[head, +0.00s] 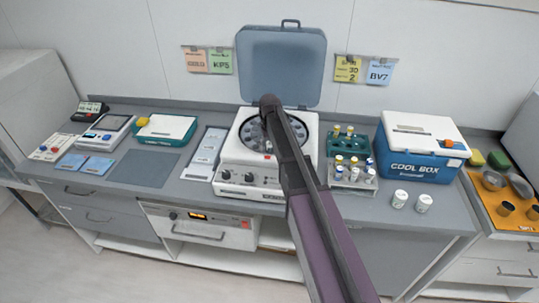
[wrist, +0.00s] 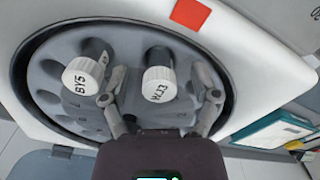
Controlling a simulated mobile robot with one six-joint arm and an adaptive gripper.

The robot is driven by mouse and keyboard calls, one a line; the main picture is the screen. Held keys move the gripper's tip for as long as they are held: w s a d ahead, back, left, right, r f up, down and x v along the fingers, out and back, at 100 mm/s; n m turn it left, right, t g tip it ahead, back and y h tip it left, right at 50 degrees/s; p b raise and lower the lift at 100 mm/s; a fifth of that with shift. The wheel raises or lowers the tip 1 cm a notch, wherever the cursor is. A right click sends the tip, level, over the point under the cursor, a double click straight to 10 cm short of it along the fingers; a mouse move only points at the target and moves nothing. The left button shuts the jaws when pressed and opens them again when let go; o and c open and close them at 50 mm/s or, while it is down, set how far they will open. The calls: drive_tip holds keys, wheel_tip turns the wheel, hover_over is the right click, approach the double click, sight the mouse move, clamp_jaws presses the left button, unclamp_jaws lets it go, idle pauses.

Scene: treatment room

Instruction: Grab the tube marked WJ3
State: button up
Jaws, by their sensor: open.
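The tube marked WJ3 (wrist: 158,84) stands in a hole of the grey centrifuge rotor (wrist: 125,62), its white cap facing the wrist camera. My gripper (wrist: 159,98) is open, one finger to the left of the WJ3 cap and one to the right, with gaps on both sides. A second white-capped tube, BY5 (wrist: 84,75), sits in the rotor just left of the left finger. In the head view my arm covers part of the open centrifuge (head: 234,152), and the fingers and WJ3 cannot be made out there.
The centrifuge lid (head: 280,60) stands raised behind the bowl. Right of the centrifuge are a green rack (head: 333,140), a rack of several vials (head: 352,182), two white-capped jars (head: 399,199) and a cool box (head: 420,148). A dark mat (head: 143,167) lies bare on the left.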

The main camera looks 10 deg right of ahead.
clamp_jaws()
drive_tip(key=shift+r, duration=0.1)
idle(0.4)
wheel_tip(320, 180, up, 10)
drive_tip(key=p, duration=1)
idle(0.6)
